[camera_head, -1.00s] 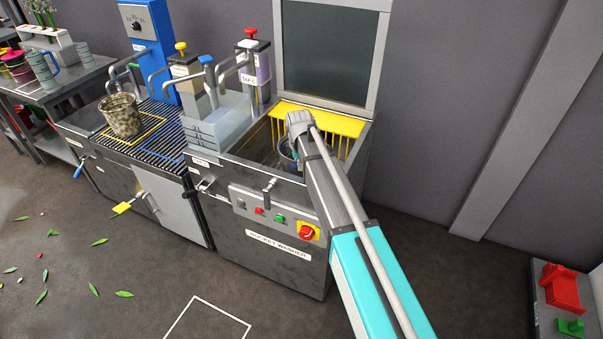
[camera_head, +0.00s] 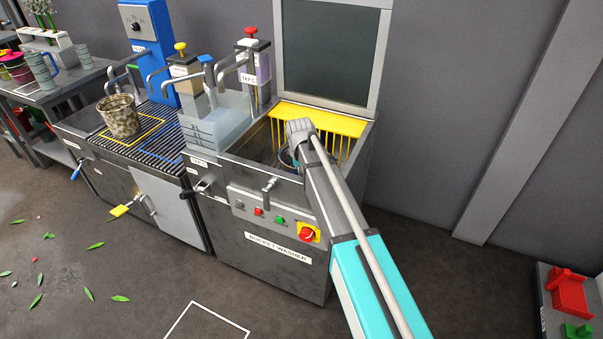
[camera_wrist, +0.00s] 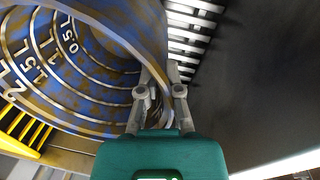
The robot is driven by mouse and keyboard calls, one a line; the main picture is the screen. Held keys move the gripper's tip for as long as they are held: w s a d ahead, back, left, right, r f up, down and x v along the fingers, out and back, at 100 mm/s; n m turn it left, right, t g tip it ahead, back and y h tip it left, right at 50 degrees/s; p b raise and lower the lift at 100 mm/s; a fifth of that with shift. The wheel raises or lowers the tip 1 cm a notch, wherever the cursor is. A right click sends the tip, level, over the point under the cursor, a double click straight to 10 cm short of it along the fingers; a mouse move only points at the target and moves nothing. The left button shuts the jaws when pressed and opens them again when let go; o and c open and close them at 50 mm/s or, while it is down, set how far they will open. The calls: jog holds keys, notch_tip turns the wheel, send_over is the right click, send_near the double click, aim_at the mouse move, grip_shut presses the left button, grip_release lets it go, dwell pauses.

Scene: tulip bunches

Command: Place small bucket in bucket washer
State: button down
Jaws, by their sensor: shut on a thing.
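The bucket washer (camera_head: 275,248) is a grey metal unit with its lid up and a yellow slatted guard (camera_head: 318,118) at the back of its open basin. My gripper (camera_wrist: 160,85) is down in the basin and shut on the rim of the small bucket (camera_wrist: 105,88). The bucket has blue and brown smears and litre marks inside. It appears tilted in the wrist view, its opening facing the camera. In the head view my arm hides the gripper and most of the bucket; only a sliver of it (camera_head: 286,158) shows. I cannot tell whether it touches the basin floor.
A second dirty bucket (camera_head: 120,117) stands on the ribbed drain top to the left. Taps and bottles (camera_head: 255,65) line the washer's left side. The raised lid (camera_head: 332,48) stands behind. A metal rack (camera_wrist: 190,40) and dark basin wall (camera_wrist: 255,80) are close to the gripper.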

jog(key=c, duration=0.8)
grip_release()
notch_tip(320, 180, up, 12)
jog(key=s+p, duration=0.1)
jog(key=p, duration=1.1)
jog(key=shift+s, duration=0.25)
jog(key=shift+a+r, duration=0.1)
jog(key=shift+a, duration=0.05)
jog(key=s+d+m, duration=0.2)
jog(key=s+d, duration=0.1)
jog(key=d, duration=0.1)
jog(key=s+d+m, duration=0.2)
jog(key=s+d, duration=0.1)
jog(key=d, duration=0.1)
jog(key=s+d+m, duration=0.2)
jog(key=s+d, duration=0.1)
jog(key=d, duration=0.1)
jog(key=shift+d+m+g, duration=0.2)
jog(key=shift+m+g, duration=0.1)
jog(key=s+d+m, duration=1)
jog(key=s+d, duration=0.2)
jog(key=s, duration=0.1)
jog(key=shift+s+g, duration=0.35)
jog(key=shift+g, duration=0.05)
